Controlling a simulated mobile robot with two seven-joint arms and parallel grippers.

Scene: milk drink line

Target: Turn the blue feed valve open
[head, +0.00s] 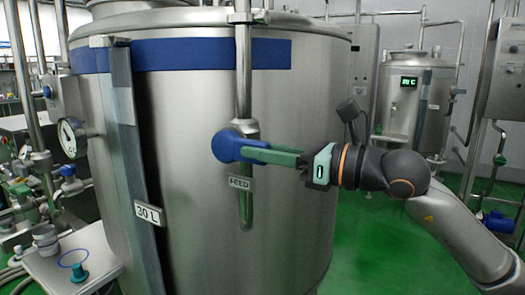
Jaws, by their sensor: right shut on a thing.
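The blue feed valve (228,146) sits on a vertical steel pipe (244,90) at the front of a large steel tank. Its round blue hub is at the left, and its handle points right, roughly level, across the pipe. A small FEED label (239,183) hangs on the pipe just below it. My right gripper (285,157) comes in from the right, its green fingers shut on the valve handle. The fingers cover the outer part of the handle. My left gripper is not in view.
The steel tank (185,200) fills the middle, with a blue band, a 30 L label (148,214) and a round gauge (72,137). A side shelf (75,262) at lower left holds small parts. A smaller tank (432,115) stands behind right. Green floor is open at lower right.

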